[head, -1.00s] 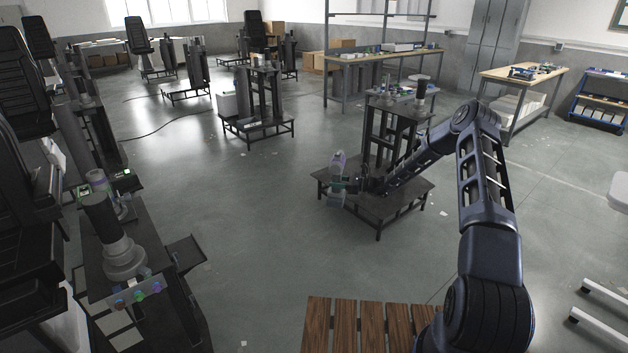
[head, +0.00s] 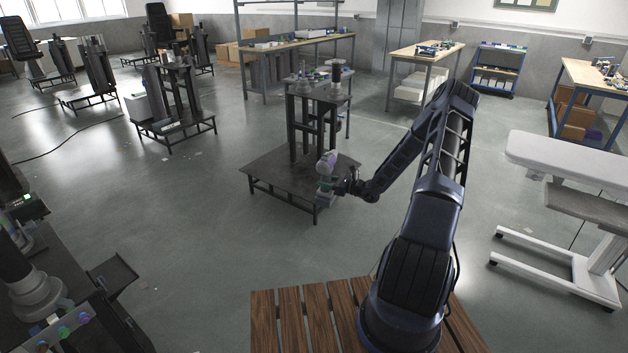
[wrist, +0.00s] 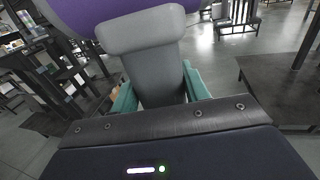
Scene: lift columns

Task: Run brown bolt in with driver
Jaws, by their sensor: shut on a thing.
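My gripper (head: 328,188) is shut on the driver (head: 327,163), which has a grey and purple body. It holds the driver in front of the nearest lift column (head: 306,128), over the front right part of its dark base platform (head: 275,172). In the wrist view the driver's grey grip (wrist: 158,75) sits between the green fingers of my gripper (wrist: 158,92), with the purple part at the top. I cannot make out the brown bolt. A small orange-tan patch beside the left finger is too small to identify.
Another column station (head: 172,100) stands behind to the left. A dark bench with a grey cylinder (head: 38,290) is at the lower left. A white adjustable table (head: 570,152) is at the right. Workbenches line the back. Open floor lies around the nearest platform.

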